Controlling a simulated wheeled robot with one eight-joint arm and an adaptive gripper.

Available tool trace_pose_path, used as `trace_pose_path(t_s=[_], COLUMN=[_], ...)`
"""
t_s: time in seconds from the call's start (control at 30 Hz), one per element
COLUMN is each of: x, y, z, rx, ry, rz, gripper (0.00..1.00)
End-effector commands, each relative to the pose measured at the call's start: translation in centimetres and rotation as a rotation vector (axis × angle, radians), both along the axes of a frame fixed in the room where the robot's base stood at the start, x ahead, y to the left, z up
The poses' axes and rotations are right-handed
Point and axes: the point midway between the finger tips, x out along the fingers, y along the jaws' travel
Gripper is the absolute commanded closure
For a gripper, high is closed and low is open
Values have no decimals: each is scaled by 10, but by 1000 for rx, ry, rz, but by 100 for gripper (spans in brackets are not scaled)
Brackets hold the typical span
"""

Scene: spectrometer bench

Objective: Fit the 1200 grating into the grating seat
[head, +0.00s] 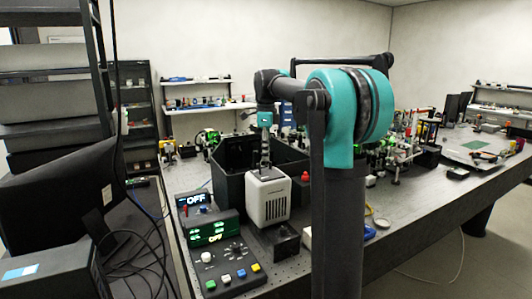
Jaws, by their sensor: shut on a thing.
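My gripper (265,160) hangs pointing down from the teal wrist, just behind and above the white vented box in the picture. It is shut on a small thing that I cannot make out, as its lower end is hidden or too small. The dark open-topped housing (231,178) stands on the bench around and behind the gripper. I cannot tell how deep the fingertips are in it. I cannot identify the 1200 grating or the grating seat; the housing's inside is mostly hidden by its walls, the white box and my arm.
A white vented box (268,199) stands in front of the housing. A small black block (287,241) is nearby. Several optics crowd the bench behind. My arm hides the middle.

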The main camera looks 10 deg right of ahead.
Motion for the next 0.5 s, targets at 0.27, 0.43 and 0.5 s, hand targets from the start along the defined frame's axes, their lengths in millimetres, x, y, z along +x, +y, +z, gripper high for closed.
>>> trace_pose_path(t_s=[0.27, 0.43, 0.5], x=[0, 0, 0], y=[0, 0, 0], z=[-8, -12, -14], rx=[0, 0, 0], ry=[0, 0, 0], rz=[0, 0, 0], gripper=[100, 100, 100])
